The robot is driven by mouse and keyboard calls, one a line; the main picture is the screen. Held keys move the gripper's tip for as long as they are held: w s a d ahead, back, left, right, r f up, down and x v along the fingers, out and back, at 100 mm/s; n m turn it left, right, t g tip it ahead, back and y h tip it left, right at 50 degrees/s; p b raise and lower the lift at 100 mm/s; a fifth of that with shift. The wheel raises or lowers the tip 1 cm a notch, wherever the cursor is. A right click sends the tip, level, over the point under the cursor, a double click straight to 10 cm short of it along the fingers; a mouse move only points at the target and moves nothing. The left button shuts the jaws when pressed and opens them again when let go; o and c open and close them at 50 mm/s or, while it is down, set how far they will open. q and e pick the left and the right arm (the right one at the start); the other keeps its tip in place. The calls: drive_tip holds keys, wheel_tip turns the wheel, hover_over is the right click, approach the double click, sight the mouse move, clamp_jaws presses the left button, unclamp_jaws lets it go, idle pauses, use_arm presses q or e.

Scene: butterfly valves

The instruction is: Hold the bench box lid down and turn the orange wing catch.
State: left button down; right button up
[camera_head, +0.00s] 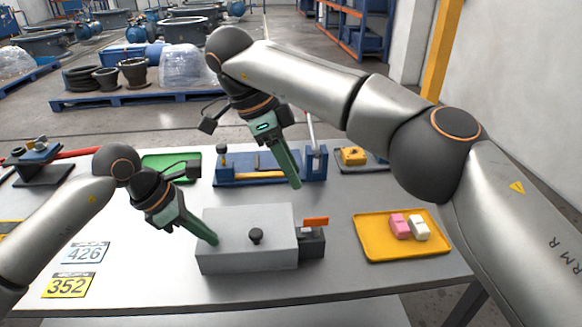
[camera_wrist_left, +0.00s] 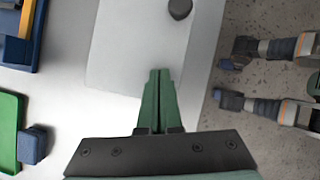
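The grey bench box (camera_head: 230,262) stands near the front of the table, with a pale lid (camera_head: 232,217) and a black knob (camera_head: 256,236). The orange wing catch (camera_head: 316,221) sits on a dark block at the box's right side. My left gripper (camera_head: 214,241) is shut and empty, its tips at the lid's left part; I cannot tell whether they touch. In the left wrist view its green fingers (camera_wrist_left: 159,72) are together over the lid (camera_wrist_left: 125,45), the knob (camera_wrist_left: 180,8) ahead. My right gripper (camera_head: 296,184) looks shut and empty, raised behind the box, up and left of the catch.
A yellow tray (camera_head: 385,250) with a pink and a white block lies right of the box. A blue fixture (camera_head: 235,180) and green tray (camera_head: 160,160) stand behind. Number cards (camera_head: 68,285) lie at left. The table's front edge is close to the box.

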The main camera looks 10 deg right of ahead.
use_arm(q)
drive_tip(key=shift+r+p, duration=1.95)
drive_tip(key=shift+r, duration=1.55)
drive_tip(key=shift+f, duration=0.1)
